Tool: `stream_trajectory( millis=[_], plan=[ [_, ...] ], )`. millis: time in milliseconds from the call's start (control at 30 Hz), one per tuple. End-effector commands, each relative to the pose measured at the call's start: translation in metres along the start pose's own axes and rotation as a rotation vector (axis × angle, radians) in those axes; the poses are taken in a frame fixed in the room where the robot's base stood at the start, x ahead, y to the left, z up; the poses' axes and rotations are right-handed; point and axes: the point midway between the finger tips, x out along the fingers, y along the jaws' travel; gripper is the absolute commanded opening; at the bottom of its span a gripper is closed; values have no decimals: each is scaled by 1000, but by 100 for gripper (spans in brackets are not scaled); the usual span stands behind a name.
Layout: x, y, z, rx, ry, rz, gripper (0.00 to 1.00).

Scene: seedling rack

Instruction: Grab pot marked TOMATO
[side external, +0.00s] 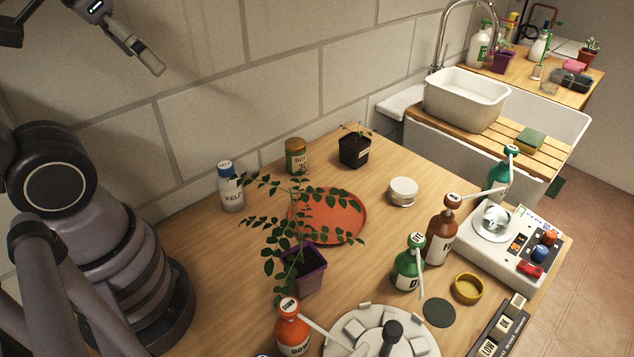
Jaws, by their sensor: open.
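A small square black pot (354,152) with a short seedling and a pale label stands at the back of the wooden worktop, near the wall. Its label is too small to read. A purple pot (306,283) with a tall leafy plant stands nearer the front; I see no readable marking on it. I cannot tell which pot is marked TOMATO. My gripper (150,62) is at the upper left, high in front of the wall, open and empty, well away from both pots.
An orange round plate (343,222) lies behind the leafy plant. A KELP bottle (230,190), a brown jar (296,157) and a white lidded tub (403,192) stand around it. Pump bottles (440,235), a white device (505,250) and a sink (465,100) are rightward.

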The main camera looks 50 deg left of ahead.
Motion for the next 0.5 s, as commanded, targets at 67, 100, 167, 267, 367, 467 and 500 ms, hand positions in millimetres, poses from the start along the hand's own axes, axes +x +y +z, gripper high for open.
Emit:
stream_trajectory(
  millis=[67,100,167,267,367,467,500],
  plan=[
    [0,0,0,0,0,0,100],
    [0,0,0,0,0,0,100],
    [0,0,0,0,0,0,100],
    [0,0,0,0,0,0,100],
    [3,0,-7,0,6,-2,100],
    [14,-2,-34,-2,32,-8,100],
    [22,-3,-50,-2,49,-12,100]
  ],
)
